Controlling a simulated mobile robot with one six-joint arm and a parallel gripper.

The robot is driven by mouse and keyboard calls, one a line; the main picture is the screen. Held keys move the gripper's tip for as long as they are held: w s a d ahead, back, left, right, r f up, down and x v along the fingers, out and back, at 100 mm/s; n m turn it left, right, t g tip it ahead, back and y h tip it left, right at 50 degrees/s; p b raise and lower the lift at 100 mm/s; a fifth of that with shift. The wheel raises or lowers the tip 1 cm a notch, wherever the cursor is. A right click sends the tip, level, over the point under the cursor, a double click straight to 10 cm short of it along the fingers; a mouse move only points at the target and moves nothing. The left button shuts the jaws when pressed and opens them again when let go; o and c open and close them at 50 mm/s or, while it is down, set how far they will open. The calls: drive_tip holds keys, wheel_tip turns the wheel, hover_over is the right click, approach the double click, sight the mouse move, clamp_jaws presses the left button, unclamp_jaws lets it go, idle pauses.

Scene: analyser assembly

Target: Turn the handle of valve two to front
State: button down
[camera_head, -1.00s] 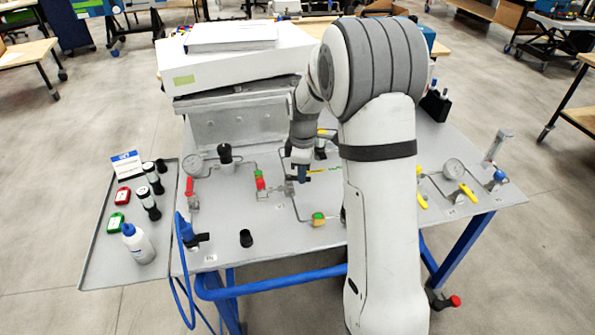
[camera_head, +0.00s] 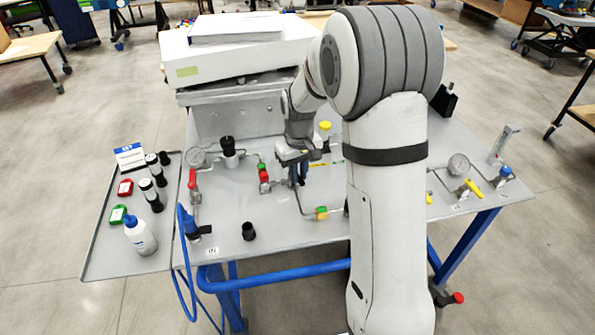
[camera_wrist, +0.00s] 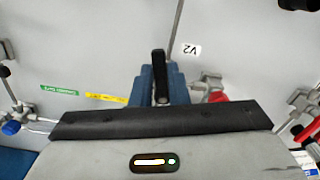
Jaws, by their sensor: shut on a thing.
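My gripper (camera_head: 299,176) points down over the middle of the table, its blue fingers close to the pipework. In the wrist view the blue fingers (camera_wrist: 161,86) are shut on the black handle of valve two (camera_wrist: 158,64), which stands between them. A white label reading V2 (camera_wrist: 190,49) is on the panel beside it. The valve body is mostly hidden by the fingers and the black gripper edge. In the head view the handle cannot be made out.
Near my gripper are a red-handled valve (camera_head: 264,176), a yellow-capped fitting (camera_head: 325,126) and a green-and-yellow fitting (camera_head: 322,213). A pressure gauge (camera_head: 458,164) stands at right. A side tray (camera_head: 99,238) holds bottles and vials. A large white box (camera_head: 236,54) sits behind.

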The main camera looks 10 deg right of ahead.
drive_tip(key=shift+s+a+f+m, duration=0.15)
drive_tip(key=shift+a+m, duration=0.1)
drive_tip(key=shift+m, duration=0.5)
drive_tip(key=shift+s+a+m, duration=0.1)
drive_tip(key=shift+a+m, duration=0.15)
drive_tip(key=shift+m, duration=0.5)
drive_tip(key=c, duration=1.4)
unclamp_jaws()
drive_tip(key=shift+r, duration=0.2)
wheel_tip(320, 180, up, 8)
drive_tip(key=shift+f, duration=0.2)
